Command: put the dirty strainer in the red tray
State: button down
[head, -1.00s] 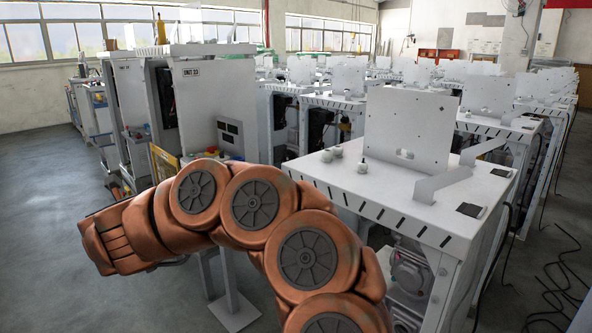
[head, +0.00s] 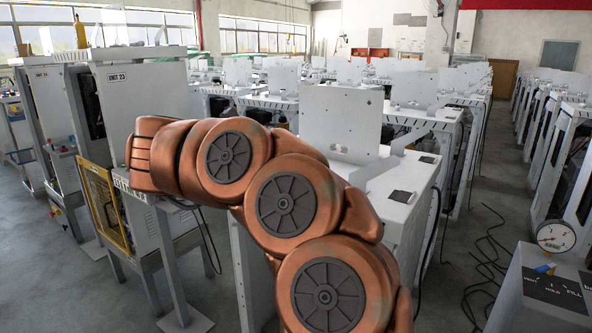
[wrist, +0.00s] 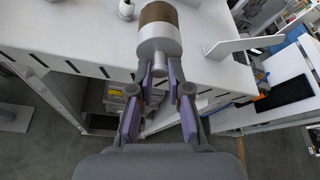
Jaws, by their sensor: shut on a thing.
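My gripper (wrist: 160,82) shows in the wrist view, with its purple-padded fingers shut on the strainer (wrist: 158,45). The strainer is a white cylinder with a brown, dirty-looking band at its far end. Its narrow neck sits between the fingertips, and its body sticks out beyond them over the white tabletop. I cannot tell its height above the top. In the head view my copper-coloured arm fills the middle, and neither gripper nor strainer can be made out. I cannot make out a red tray for certain in either view.
A white machine table (head: 405,182) with an upright panel (head: 340,120) stands behind my arm. A cabinet marked 23 (head: 150,85) is at left. A gauge (head: 556,237) stands on a unit at lower right.

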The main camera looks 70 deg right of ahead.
jog(key=shift+g, duration=0.3)
jog(key=w+d+p, duration=0.2)
jog(key=w+d, duration=0.1)
jog(key=d, duration=0.1)
jog(key=w+d+p, duration=0.2)
jog(key=w+d, duration=0.1)
jog(key=d, duration=0.1)
jog(key=w+d+f+p, duration=0.1)
jog(key=w+d+p, duration=0.1)
jog(key=w+d, duration=0.1)
jog(key=shift+d+f, duration=0.1)
jog(key=shift+d, duration=0.4)
jog(key=shift+w+d+f, duration=0.1)
jog(key=shift+w+f, duration=0.05)
jog(key=shift+f+p, duration=0.8)
jog(key=shift+f, duration=0.85)
jog(key=shift+f+b, duration=0.2)
jog(key=shift+b, duration=0.15)
jog(key=c, duration=1.4)
grip_release()
